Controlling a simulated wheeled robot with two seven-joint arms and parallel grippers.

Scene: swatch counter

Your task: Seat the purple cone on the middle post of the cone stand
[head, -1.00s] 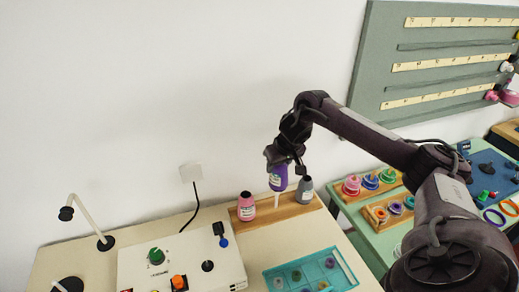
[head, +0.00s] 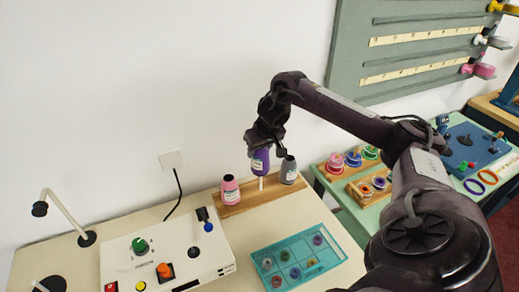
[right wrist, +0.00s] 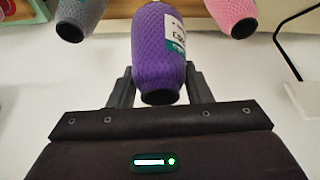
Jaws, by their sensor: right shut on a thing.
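The purple cone (head: 260,160) is upright in my right gripper (head: 265,146), over the middle of the wooden cone stand (head: 243,199). A pale middle post (head: 261,184) shows below the cone, whose lower end is clear of the board. I cannot tell if the post's tip is inside the cone. A pink cone (head: 230,190) sits at the stand's left and a grey cone (head: 289,170) at its right. In the right wrist view the purple cone (right wrist: 160,45) is between the fingers. My left gripper is out of view.
A teal tray (head: 262,253) of small round pieces lies in front of the stand. A white panel box (head: 205,249) with knobs is at the left, near a lamp (head: 62,215). A green table (head: 357,214) with ring racks stands at the right. The wall is close behind the stand.

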